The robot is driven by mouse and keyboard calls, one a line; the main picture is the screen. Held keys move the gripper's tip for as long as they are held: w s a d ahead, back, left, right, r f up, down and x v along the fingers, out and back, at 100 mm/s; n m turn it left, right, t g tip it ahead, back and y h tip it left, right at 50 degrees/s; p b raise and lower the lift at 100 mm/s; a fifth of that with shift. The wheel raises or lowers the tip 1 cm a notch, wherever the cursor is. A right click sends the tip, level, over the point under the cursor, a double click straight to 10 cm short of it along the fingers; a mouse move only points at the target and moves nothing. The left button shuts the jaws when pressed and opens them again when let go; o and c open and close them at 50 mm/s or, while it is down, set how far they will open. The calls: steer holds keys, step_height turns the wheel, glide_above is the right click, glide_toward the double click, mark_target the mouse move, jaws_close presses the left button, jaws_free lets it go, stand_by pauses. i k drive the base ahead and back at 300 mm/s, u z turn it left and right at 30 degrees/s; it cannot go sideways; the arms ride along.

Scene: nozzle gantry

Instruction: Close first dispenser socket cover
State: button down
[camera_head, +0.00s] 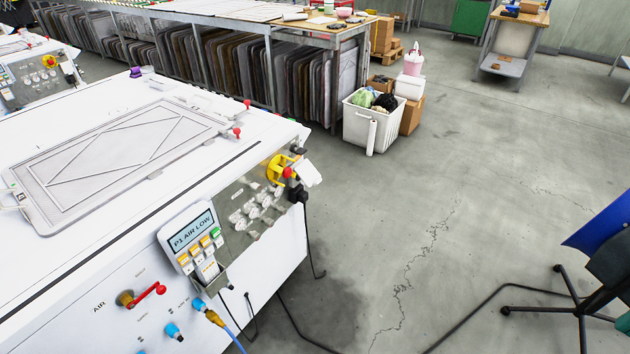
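A white machine cabinet (275,240) with a flat top fills the left of the view. At its right front corner, a white flap (308,174) sticks out beside a yellow part with a red knob (281,168) and above a black part (298,193). The flap looks like a raised socket cover, but I cannot tell which socket it belongs to. My gripper is not in view.
A red lever (149,296) juts from the front. Black cables (460,333) cross the floor. A blue chair (598,225) stands at right, a white bin (361,135) behind. The grey floor between is mostly clear.

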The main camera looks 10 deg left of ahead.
mark_target(306, 172)
steer(key=u, duration=0.05)
steer(key=i, duration=1)
steer(key=z, duration=0.05)
